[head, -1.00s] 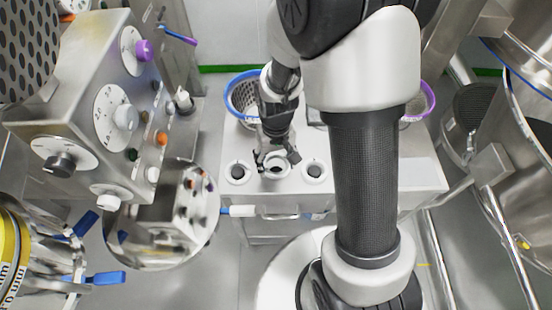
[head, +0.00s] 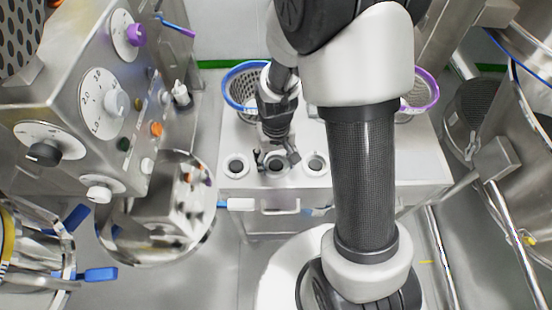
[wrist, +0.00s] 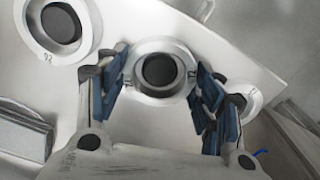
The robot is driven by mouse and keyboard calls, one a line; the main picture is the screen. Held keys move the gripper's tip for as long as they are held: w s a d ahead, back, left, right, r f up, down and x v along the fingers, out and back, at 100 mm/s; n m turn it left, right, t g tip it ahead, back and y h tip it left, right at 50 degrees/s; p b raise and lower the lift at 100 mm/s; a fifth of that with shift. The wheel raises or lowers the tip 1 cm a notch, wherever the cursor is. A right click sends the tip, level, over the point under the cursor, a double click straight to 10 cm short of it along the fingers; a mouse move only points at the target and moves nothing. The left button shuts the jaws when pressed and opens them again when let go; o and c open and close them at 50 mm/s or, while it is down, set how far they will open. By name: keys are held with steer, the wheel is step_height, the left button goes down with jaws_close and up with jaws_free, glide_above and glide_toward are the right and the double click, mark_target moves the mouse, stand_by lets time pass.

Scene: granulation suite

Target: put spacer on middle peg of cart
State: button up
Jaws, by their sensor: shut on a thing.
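The cart (head: 420,170) has a row of three pale round fittings with dark centres along its front edge: a left one (head: 236,165), a middle one and a right one (head: 315,164). My gripper (head: 277,158) points down at the middle position. In the wrist view, my gripper (wrist: 158,88) has its blue-padded fingers on both sides of a pale ring, the spacer (wrist: 135,88), with a dark round centre. It is shut on this ring. I cannot tell whether the ring is around the middle peg or above it. The fingers partly hide a neighbouring fitting on the right.
A blue-rimmed basket (head: 240,88) and a purple-rimmed basket (head: 424,90) stand at the cart's back. A control panel with knobs (head: 103,103) is at the left. A steel vessel (head: 525,120) is at the right. The cart handle (head: 281,207) faces me.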

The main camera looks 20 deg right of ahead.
mark_target(276, 166)
steer(key=o, duration=1.2)
steer(key=shift+r, duration=0.15)
step_height(276, 166, up, 12)
steer(key=shift+f, duration=0.1)
steer(key=s+r+t, duration=0.1)
steer(key=s+r, duration=0.3)
steer(key=s, duration=0.1)
steer(key=s+r+t, duration=0.2)
steer(key=s+r, duration=0.3)
steer(key=s+r+t, duration=0.1)
steer(key=s+r, duration=0.3)
steer(key=s, duration=0.1)
steer(key=shift+r+n+t, duration=0.3)
steer(key=shift+r, duration=0.05)
